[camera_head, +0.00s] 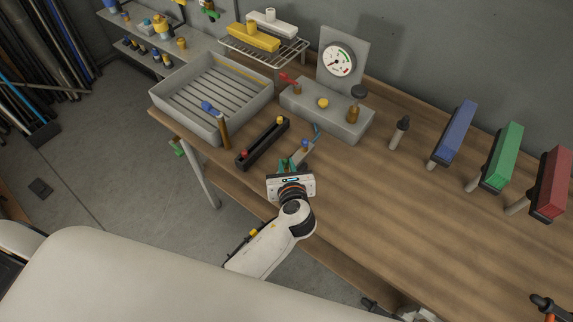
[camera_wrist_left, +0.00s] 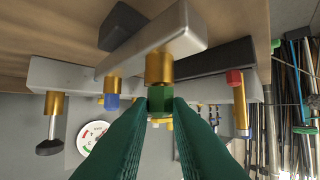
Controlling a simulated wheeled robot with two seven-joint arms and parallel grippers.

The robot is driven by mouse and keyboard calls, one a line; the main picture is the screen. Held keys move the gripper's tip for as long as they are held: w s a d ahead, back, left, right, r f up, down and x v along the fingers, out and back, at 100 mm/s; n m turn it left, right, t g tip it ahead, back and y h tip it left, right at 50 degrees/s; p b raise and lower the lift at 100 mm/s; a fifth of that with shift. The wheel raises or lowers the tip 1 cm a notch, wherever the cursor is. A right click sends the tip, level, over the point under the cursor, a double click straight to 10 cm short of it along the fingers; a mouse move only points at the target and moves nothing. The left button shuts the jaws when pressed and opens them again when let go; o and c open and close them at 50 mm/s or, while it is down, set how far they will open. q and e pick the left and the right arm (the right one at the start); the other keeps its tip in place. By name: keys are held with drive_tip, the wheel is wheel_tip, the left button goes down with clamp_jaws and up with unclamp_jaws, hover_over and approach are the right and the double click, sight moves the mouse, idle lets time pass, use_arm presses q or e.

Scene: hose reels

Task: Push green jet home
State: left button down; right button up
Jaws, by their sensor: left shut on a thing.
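The green jet (camera_wrist_left: 160,98) shows in the left wrist view between the two dark green fingers of my left gripper (camera_wrist_left: 160,108). My left gripper is shut on it. The jet lines up with a brass fitting (camera_wrist_left: 159,67) on a light grey bar (camera_wrist_left: 150,45), and green meets brass there. I cannot tell how deep it sits. In the head view my left gripper (camera_head: 288,168) is over the bench's front part, beside the grey block (camera_head: 325,115), and hides the jet. My right gripper is not seen.
A black rack (camera_head: 262,146) with red and yellow pieces lies left of my left gripper. A grey slatted tray (camera_head: 212,90) stands behind it. A dial gauge (camera_head: 338,61) is at the back. Blue (camera_head: 455,133), green (camera_head: 501,156) and red (camera_head: 550,184) blocks stand right. The wooden bench's middle is clear.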

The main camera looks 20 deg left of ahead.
use_arm(q)
drive_tip(key=c, duration=1.3)
unclamp_jaws()
drive_tip(key=shift+f, duration=0.1)
drive_tip(key=shift+o, duration=0.2)
drive_tip(key=b+v, duration=0.1)
drive_tip(key=v, duration=1.1)
drive_tip(key=shift+b, duration=0.35)
